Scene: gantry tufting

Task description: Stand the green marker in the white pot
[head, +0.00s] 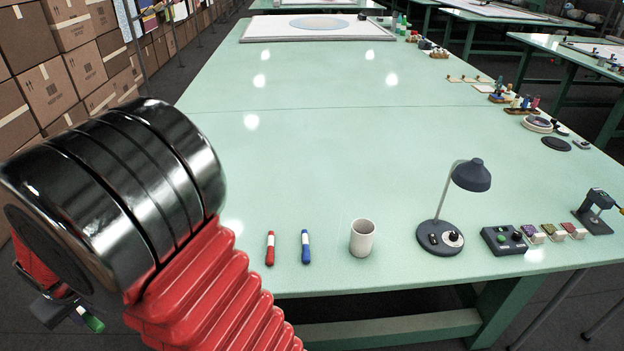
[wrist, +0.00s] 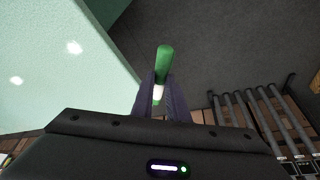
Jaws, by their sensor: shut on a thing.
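My gripper (wrist: 160,98) is shut on the green marker (wrist: 164,62), which sticks out beyond the fingertips in the wrist view. In the head view the green marker (head: 92,321) shows at the lower left, below my arm, off the left side of the table. The white pot (head: 362,238) stands upright near the table's front edge, far to the right of my gripper. Its inside looks empty, though its bottom is hidden.
A red marker (head: 270,248) and a blue marker (head: 306,247) are on the table left of the pot. A desk lamp (head: 440,237) and a dark control box (head: 504,240) stand to its right. The green table (head: 300,150) is clear behind the pot. Cardboard boxes (head: 45,90) line the left.

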